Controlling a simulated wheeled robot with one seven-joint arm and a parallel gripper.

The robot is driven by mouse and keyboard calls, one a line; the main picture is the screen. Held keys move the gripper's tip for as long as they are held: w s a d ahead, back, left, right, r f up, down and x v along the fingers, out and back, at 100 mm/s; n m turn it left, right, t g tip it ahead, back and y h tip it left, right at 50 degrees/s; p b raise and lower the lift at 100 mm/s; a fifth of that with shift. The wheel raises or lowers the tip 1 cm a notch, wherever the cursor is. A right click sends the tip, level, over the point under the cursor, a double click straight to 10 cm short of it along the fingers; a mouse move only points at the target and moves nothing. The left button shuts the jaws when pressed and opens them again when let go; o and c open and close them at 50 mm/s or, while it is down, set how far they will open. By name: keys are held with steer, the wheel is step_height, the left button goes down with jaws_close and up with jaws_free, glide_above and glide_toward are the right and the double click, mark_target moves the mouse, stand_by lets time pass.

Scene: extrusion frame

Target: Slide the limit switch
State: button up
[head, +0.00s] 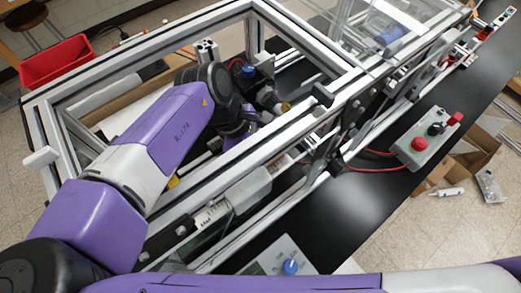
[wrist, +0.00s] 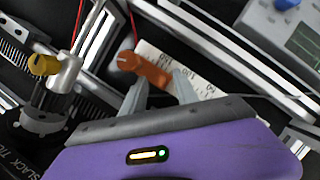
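An orange block with a red wire rising from it, which looks like the limit switch (wrist: 148,70), sits at the fingertips of my gripper (wrist: 160,78) in the wrist view. The grey fingers stand apart. The block's left end reaches past the left finger, and its right end lies near the right finger. I cannot see any clear contact on both sides. In the head view my purple arm reaches down into the aluminium extrusion frame (head: 190,48), and the fingers and the orange block are hidden there.
A yellow-tipped metal cylinder (wrist: 62,72) stands left of the fingers. A paper scale (wrist: 190,75) lies behind them. A grey box with a blue knob (head: 283,262) sits in front of the frame. A control box with a red button (head: 425,147) stands right on the black table.

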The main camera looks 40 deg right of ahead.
steer(key=shift+f, duration=0.1)
jaws_close()
stand_by(1.4)
